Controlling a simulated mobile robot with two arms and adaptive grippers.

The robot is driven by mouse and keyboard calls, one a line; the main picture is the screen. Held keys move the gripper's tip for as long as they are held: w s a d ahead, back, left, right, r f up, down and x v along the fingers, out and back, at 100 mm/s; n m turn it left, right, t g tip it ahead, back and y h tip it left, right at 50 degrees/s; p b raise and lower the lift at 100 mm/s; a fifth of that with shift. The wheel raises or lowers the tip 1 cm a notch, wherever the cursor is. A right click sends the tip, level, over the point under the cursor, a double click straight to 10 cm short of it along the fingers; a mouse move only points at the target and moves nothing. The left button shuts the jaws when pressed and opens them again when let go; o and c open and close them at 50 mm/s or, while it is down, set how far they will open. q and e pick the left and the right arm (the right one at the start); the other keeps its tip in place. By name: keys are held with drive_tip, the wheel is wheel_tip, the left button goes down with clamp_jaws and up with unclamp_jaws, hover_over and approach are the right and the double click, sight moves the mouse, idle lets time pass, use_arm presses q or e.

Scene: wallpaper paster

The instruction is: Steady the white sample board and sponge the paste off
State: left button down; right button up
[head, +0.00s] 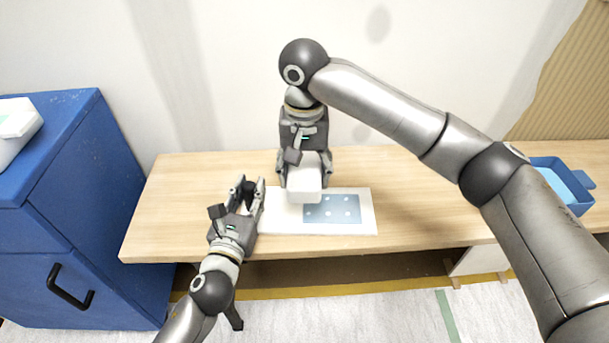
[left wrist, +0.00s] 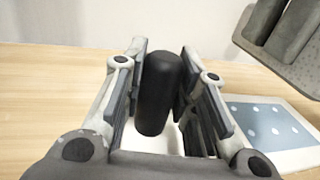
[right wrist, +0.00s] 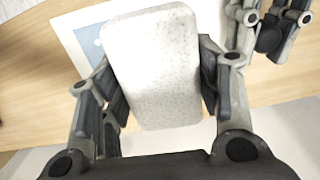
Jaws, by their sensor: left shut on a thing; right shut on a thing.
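The white sample board (head: 275,222) lies on the wooden table, with a blue-grey patch (head: 345,214) bearing several pale spots on its right part. The patch also shows in the left wrist view (left wrist: 265,125). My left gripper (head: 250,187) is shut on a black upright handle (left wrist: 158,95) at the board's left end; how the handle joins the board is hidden. I cannot tell whether the sponge touches the board.
A blue tray (head: 580,200) with light blue contents is at the table's right end. A blue cabinet (head: 60,200) with a white box (head: 15,125) on top stands at the left. The wooden table (head: 420,215) is clear between board and tray. A wall is behind.

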use_arm(q)
drive_tip(key=shift+f, duration=0.25)
use_arm(e)
drive_tip(key=o, duration=0.6)
drive_tip(key=c, duration=0.5)
use_arm(q)
drive_tip(key=c, duration=1.2)
unclamp_jaws()
use_arm(e)
drive_tip(key=shift+w+f, duration=0.1)
use_arm(q)
drive_tip(key=shift+o, duration=0.6)
drive_tip(key=shift+r, duration=0.1)
drive_tip(key=v, duration=1.2)
